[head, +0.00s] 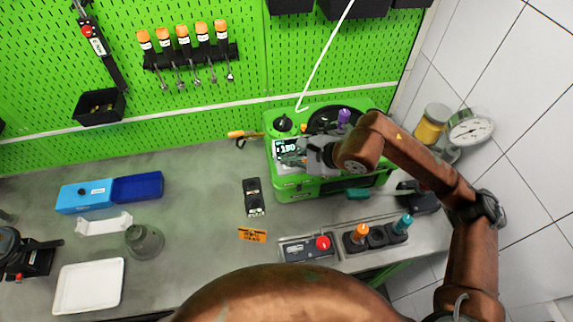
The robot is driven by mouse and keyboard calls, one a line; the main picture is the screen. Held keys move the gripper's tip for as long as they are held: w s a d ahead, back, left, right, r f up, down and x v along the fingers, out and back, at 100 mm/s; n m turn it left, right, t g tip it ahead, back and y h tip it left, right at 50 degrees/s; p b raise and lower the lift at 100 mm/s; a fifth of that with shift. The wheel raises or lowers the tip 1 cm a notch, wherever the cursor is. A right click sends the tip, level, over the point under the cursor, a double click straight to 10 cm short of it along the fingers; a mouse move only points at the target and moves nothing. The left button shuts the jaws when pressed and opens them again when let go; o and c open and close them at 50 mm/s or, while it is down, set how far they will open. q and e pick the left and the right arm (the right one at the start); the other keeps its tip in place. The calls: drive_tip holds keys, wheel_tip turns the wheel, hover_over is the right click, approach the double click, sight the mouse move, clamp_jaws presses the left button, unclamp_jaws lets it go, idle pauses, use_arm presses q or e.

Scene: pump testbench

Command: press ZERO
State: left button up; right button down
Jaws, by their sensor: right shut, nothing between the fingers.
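The green pump testbench (290,190) stands at the back of the bench, right of the middle. Its small display (287,147) reads what looks like 130. My right gripper (292,158) is shut and empty, with its fingertips at the front panel just below the display. I cannot tell whether the fingertips touch the panel. A ZERO button is not readable; the gripper hides part of the panel. My left gripper is not in view.
A red button box (322,243) and a rack with orange and teal tools (376,236) lie in front. A gauge (470,130) and a yellow jar (431,125) stand right. Blue bins (137,187) and a white tray (88,286) lie left.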

drive_tip(key=shift+f+b, duration=0.45)
drive_tip(key=shift+b, duration=0.05)
idle(0.8)
drive_tip(key=shift+r, duration=0.9)
drive_tip(key=shift+r+p, duration=0.15)
drive_tip(key=shift+p, duration=0.15)
drive_tip(key=shift+r+p, duration=0.9)
drive_tip(key=shift+r, duration=1.5)
